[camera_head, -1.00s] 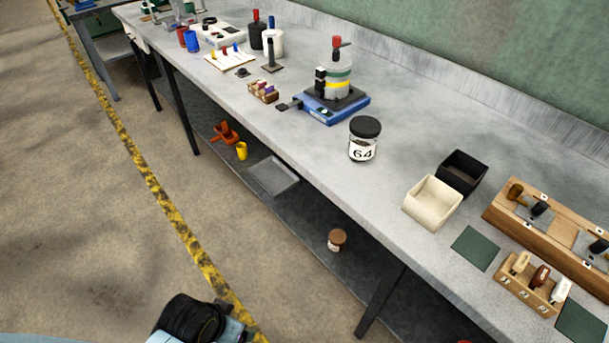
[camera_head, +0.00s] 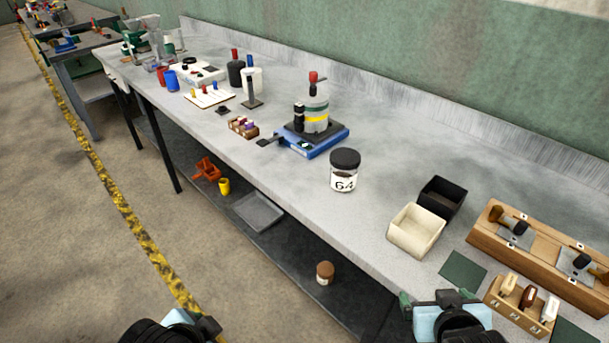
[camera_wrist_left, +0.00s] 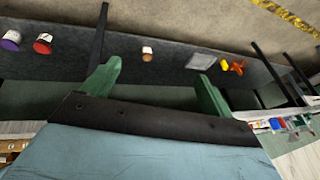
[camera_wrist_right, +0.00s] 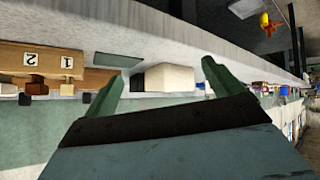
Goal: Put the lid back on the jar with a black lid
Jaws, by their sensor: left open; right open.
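A clear jar (camera_head: 343,182) with a white label reading 64 stands upright on the grey bench near its front edge. A black lid (camera_head: 345,158) sits on its top; how firmly it is seated I cannot tell. My right gripper (camera_head: 437,299) is low in the head view, right of and nearer than the jar. In the right wrist view its green fingers (camera_wrist_right: 160,72) are apart with nothing held. My left gripper shows only partly at the bottom left of the head view. In the left wrist view its fingers (camera_wrist_left: 155,76) are apart and empty, with the lower shelf beyond.
A cream bin (camera_head: 416,230) and a black bin (camera_head: 441,198) stand right of the jar. A blue-based device (camera_head: 312,143) stands behind-left of it. Wooden racks (camera_head: 520,300) are at the right. A brown-lidded jar (camera_head: 325,272) sits on the lower shelf (camera_head: 285,245).

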